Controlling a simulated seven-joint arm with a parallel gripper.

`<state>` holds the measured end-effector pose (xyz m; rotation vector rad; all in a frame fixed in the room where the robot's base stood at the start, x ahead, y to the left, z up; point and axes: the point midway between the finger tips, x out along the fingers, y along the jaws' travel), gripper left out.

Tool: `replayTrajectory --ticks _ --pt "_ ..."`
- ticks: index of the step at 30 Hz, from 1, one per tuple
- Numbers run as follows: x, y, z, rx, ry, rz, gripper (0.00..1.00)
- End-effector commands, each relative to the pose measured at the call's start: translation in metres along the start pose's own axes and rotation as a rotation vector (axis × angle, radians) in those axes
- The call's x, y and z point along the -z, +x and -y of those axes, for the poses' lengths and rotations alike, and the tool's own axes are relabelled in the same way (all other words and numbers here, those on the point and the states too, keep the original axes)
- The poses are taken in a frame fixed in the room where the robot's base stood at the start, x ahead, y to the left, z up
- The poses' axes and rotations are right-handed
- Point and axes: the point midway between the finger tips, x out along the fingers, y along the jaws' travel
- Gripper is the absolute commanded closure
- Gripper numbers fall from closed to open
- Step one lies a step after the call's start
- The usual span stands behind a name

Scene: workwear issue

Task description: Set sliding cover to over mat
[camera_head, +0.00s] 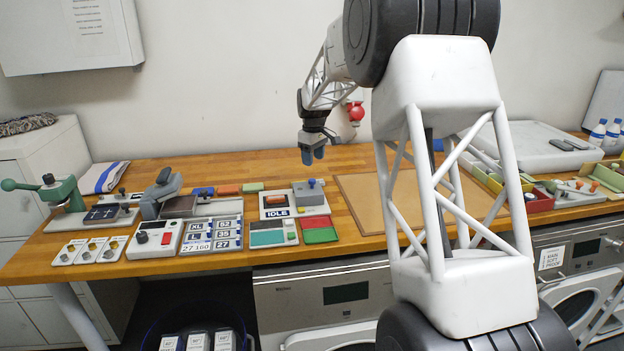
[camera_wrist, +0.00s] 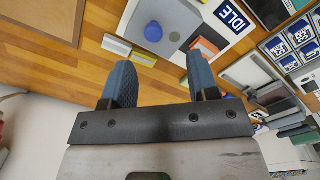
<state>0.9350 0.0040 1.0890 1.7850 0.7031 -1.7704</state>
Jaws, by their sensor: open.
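A grey plate with a blue knob (camera_head: 311,183), which looks like the sliding cover (camera_head: 304,195), sits on the right part of a white panel. The plate also shows at the top of the wrist view (camera_wrist: 178,17), with its knob (camera_wrist: 153,32). The panel's IDLE sign (camera_head: 278,212) is uncovered on the left. I cannot tell which surface is the mat; a plain brown board (camera_head: 352,189) lies to the right of the panel. My gripper (camera_head: 313,154) is open and empty, above the panel and apart from the knob. Its blue fingers (camera_wrist: 160,80) point toward the panel in the wrist view.
A red and green tile pair (camera_head: 319,230) and a teal and grey panel (camera_head: 272,233) lie in front. Number plates (camera_head: 212,233), a red-button box (camera_head: 155,238) and a green press (camera_head: 62,192) stand left. Coloured bins (camera_head: 540,200) and a white tray (camera_head: 535,148) are right.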

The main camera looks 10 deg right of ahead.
Motion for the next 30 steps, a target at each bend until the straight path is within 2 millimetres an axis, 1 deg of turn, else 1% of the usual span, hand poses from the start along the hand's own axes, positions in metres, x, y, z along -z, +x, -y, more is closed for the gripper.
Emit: replayTrajectory --ticks 3,7,18,22,26,30 --pt "0.01 0.01 -0.009 0.004 -0.019 0.004 0.46" --pt "0.014 0.014 -0.013 0.006 -0.027 0.005 0.46" --pt "0.015 0.015 -0.013 0.006 -0.029 0.006 0.46" --pt "0.015 0.018 -0.013 0.007 -0.029 0.006 0.46" --pt "0.015 0.026 -0.013 0.007 -0.029 0.007 0.46" --pt "0.015 0.04 -0.013 0.007 -0.029 0.007 0.46"
